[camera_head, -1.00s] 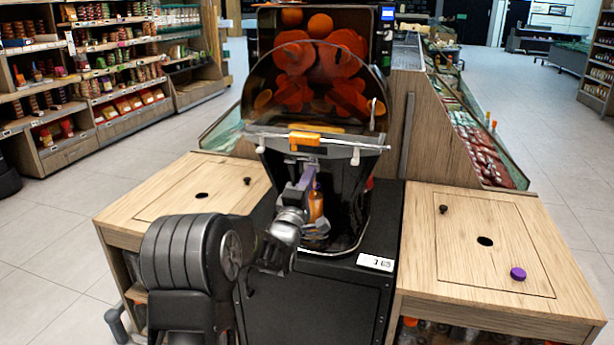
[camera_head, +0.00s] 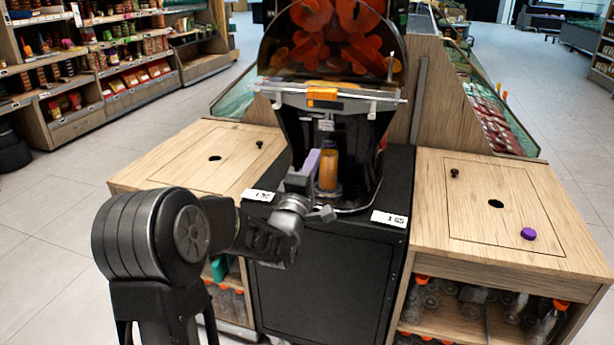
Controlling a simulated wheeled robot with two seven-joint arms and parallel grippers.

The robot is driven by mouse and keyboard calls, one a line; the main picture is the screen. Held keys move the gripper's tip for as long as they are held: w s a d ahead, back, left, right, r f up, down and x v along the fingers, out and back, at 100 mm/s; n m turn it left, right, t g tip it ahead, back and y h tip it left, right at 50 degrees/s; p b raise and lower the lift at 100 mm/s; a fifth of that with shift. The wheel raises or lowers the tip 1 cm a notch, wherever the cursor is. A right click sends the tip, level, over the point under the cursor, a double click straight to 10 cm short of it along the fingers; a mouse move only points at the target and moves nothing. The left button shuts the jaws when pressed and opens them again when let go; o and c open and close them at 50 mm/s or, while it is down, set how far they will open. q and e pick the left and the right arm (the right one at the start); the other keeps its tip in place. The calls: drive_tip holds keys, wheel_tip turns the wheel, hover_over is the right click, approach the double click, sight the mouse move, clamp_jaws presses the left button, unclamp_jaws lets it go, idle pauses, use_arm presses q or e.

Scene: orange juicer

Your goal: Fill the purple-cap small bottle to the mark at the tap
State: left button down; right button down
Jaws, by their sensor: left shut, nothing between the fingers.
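A small bottle with orange juice in it (camera_head: 328,172) stands upright in the juicer's bay, under the tap (camera_head: 326,126). The orange shows over most of its height; I cannot make out a mark on it. A loose purple cap (camera_head: 528,233) lies on the right wooden counter. My left gripper (camera_head: 312,161) is shut and empty, just left of the bottle and below the tap; whether it touches the bottle is unclear. My right gripper is not in view.
The black juicer (camera_head: 330,100) stands on a black cabinet (camera_head: 322,290) between the left wooden counter (camera_head: 180,170) and the right one (camera_head: 470,215). Each counter has a dark hole and a small black knob.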

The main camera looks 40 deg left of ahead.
use_arm(q)
drive_tip(key=v, duration=0.3)
drive_tip(key=shift+s+d, duration=0.15)
drive_tip(key=shift+s, duration=0.15)
idle(0.3)
